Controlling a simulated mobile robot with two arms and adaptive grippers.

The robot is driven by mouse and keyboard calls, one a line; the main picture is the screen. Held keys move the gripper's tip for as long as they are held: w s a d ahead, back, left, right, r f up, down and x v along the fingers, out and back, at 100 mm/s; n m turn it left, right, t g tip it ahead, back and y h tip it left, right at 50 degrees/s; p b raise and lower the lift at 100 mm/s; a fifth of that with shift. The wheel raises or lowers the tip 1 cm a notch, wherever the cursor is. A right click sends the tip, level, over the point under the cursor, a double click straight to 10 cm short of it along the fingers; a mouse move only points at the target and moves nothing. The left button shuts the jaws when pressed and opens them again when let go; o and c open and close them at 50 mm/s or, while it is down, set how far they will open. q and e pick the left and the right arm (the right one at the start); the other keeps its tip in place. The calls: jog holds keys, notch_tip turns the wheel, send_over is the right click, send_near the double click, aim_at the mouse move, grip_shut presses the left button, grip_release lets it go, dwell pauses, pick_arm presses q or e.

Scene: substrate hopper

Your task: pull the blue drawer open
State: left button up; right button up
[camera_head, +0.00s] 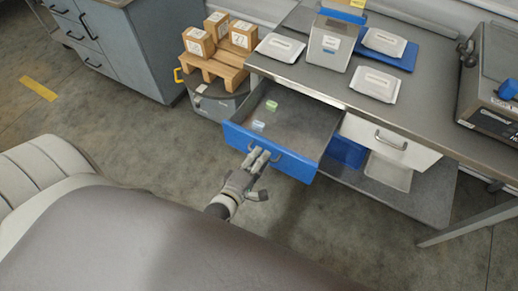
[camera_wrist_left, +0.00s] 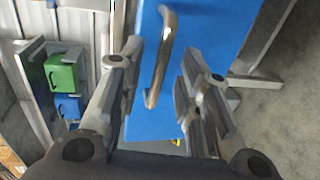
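The blue drawer (camera_head: 294,166) under the workbench stands pulled out, its grey inside showing. Inside it lie a small green item (camera_head: 271,105) and a small pale blue item (camera_head: 258,125). My left gripper (camera_head: 259,161) is at the drawer's front, by its handle. In the left wrist view, the metal handle (camera_wrist_left: 162,50) lies across the gap between the spread fingers of my left gripper (camera_wrist_left: 161,72), in front of the blue drawer front (camera_wrist_left: 207,42). The fingers look apart from the handle. My right gripper is not in view.
A white drawer (camera_head: 388,144) sits closed to the right. The bench top (camera_head: 420,115) holds white packs and a metal container (camera_head: 330,43). Left of the bench, boxes (camera_head: 199,42) stand on a small pallet. The floor in front is clear.

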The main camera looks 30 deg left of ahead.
pick_arm(q)
jog(key=v, duration=1.2)
jog(key=s+d+f+m+g, duration=0.1)
jog(key=s+f+m+g, duration=0.15)
jog(key=f, duration=0.55)
jog(key=s+f+m+g, duration=0.2)
jog(key=s+f+m, duration=0.15)
jog(key=f, duration=0.45)
jog(key=s+d+f+m+g, duration=0.1)
jog(key=s+f+m+g, duration=0.2)
jog(key=f, duration=0.5)
jog(key=s+a+f+m+g, duration=0.2)
jog(key=s+f+m+g, duration=0.1)
jog(key=s+f+m, duration=0.2)
jog(key=s+a+f+m+g, duration=0.2)
jog(key=s+f+m+g, duration=0.2)
jog(key=s+f+m, duration=0.2)
notch_tip(320, 180, down, 2)
jog(key=s, duration=0.3)
jog(key=shift+a+f+y, duration=0.2)
jog(key=shift+a+y, duration=0.1)
